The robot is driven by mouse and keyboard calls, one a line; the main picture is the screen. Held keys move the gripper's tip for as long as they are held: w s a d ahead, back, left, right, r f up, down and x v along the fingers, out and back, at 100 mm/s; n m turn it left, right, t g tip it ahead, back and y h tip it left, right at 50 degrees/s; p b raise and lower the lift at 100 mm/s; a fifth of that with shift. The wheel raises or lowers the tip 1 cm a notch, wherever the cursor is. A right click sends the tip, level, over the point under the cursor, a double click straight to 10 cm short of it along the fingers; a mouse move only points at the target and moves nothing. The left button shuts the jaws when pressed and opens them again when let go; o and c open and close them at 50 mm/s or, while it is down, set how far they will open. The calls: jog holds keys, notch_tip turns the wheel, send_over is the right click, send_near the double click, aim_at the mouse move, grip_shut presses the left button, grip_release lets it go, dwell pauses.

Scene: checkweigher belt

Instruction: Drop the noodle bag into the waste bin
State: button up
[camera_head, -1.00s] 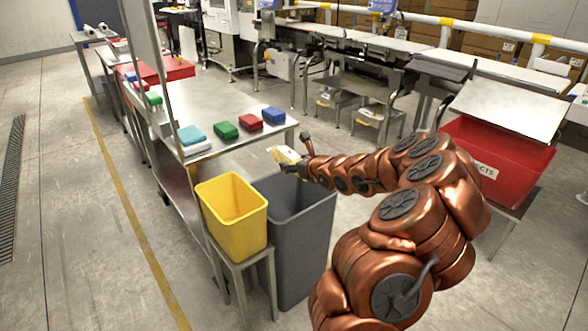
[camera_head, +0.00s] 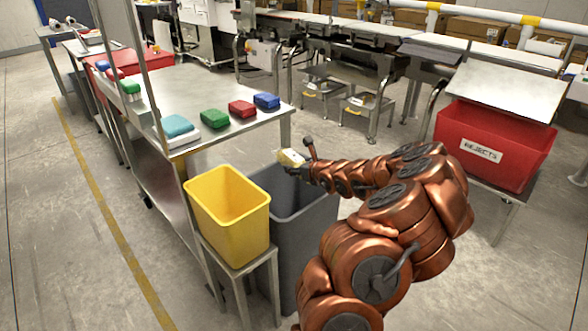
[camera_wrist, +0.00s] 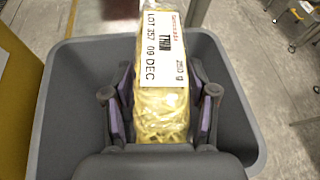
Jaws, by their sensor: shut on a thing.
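My gripper (camera_wrist: 161,112) is shut on the noodle bag (camera_wrist: 160,105), a clear bag of yellow noodles with a white label. In the wrist view the bag sits between the two fingers, over the grey waste bin (camera_wrist: 70,95). In the head view the noodle bag (camera_head: 291,157) shows small at the end of my arm, above the opening of the grey waste bin (camera_head: 308,228). My gripper (camera_head: 293,167) is mostly hidden there by the arm. The inside bottom of the bin is hidden.
A yellow bin (camera_head: 229,217) stands on a small stand left of the grey bin. A steel table (camera_head: 205,92) behind holds several coloured blocks. A red rejects bin (camera_head: 490,150) is at the right. Open floor (camera_head: 60,220) lies at the left.

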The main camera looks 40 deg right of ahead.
jog(key=shift+f+b, duration=1.8)
jog(key=shift+f, duration=1.1)
jog(key=o, duration=1.5)
jog(key=shift+c, duration=0.2)
jog(key=shift+s, duration=0.15)
jog(key=v, duration=1.1)
jog(key=shift+s+r, duration=0.2)
jog(key=shift+s, duration=0.15)
